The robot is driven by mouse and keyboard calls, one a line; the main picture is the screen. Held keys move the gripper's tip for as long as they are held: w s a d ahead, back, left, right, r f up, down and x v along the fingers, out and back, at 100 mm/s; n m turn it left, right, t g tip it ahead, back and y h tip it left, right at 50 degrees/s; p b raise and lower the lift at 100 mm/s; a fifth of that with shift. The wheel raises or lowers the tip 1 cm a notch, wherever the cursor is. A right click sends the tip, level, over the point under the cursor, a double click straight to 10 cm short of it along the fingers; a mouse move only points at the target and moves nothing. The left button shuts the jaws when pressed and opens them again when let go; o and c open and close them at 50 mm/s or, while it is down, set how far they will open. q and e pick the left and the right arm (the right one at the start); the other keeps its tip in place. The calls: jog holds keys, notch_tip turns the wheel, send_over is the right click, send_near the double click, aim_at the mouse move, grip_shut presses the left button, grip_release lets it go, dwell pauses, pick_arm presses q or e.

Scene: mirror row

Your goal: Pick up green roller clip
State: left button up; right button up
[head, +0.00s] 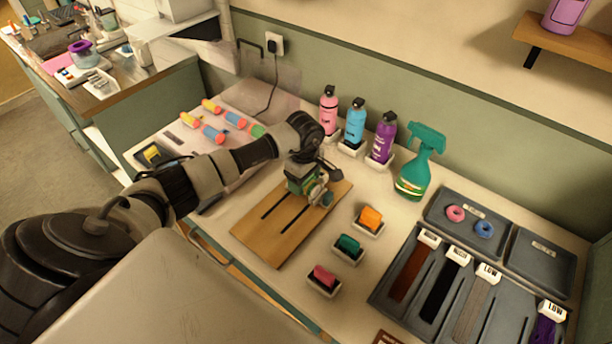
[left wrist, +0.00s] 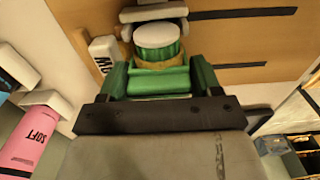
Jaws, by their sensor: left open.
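My left gripper (head: 306,186), with green fingers, is over the wooden board (head: 268,240) in the head view. In the left wrist view its jaws (left wrist: 158,72) are open. A green, round piece with a pale top (left wrist: 160,36) shows just beyond the fingers, close to them; contact cannot be told. I cannot tell for sure if this is the green roller clip. A green roller end (head: 257,130) shows on the pale mat behind my left forearm, partly hidden. A teal-green piece (head: 348,243) sits in a small white tray. My right gripper is out of view.
Pink (head: 328,108), blue (head: 354,123) and purple (head: 382,137) bottles and a green spray bottle (head: 414,165) stand along the wall. A grey sectioned tray (head: 378,294) is at right.

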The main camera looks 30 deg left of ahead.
pick_arm(q)
jog(key=c, duration=0.6)
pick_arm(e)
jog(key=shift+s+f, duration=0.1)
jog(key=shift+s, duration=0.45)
pick_arm(q)
jog(key=shift+r, duration=0.1)
